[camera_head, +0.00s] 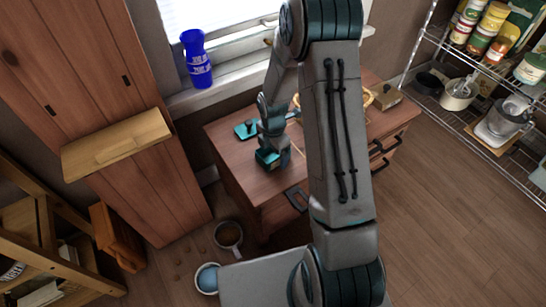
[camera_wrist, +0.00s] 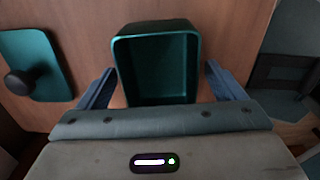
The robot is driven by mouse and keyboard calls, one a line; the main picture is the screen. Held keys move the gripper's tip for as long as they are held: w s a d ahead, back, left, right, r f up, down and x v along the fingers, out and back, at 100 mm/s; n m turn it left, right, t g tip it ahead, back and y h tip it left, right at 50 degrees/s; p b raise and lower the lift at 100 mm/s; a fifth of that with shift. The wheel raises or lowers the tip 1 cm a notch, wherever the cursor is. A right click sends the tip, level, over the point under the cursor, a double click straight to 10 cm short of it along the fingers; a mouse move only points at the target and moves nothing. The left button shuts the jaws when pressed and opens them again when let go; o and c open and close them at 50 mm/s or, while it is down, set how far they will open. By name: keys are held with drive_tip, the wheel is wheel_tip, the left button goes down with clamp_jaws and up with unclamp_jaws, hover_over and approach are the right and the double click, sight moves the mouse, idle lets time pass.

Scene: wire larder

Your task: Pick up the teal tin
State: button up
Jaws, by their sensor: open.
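The teal tin (camera_wrist: 157,72) is an open-topped, rounded rectangular box standing on the wooden top, with its dark inside facing my wrist camera. In the head view the tin (camera_head: 267,160) is partly hidden under my gripper (camera_head: 272,146). In the wrist view my gripper (camera_wrist: 160,72) is open, with one finger on each side of the tin. A small gap shows beside the left finger and the right finger; contact cannot be told. A flat teal lid with a dark knob (camera_wrist: 20,83) lies to the left, apart from the tin.
The wooden cabinet (camera_head: 232,163) bears the tin and lid. A small box (camera_head: 386,97) stands at its far right. A blue vase (camera_head: 197,62) stands on the windowsill. A wire rack (camera_head: 470,112) is at the right. Bowls (camera_head: 207,278) lie on the floor.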

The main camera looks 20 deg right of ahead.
drive_tip(key=shift+r, duration=0.1)
drive_tip(key=c, duration=1.1)
drive_tip(key=shift+c, duration=0.2)
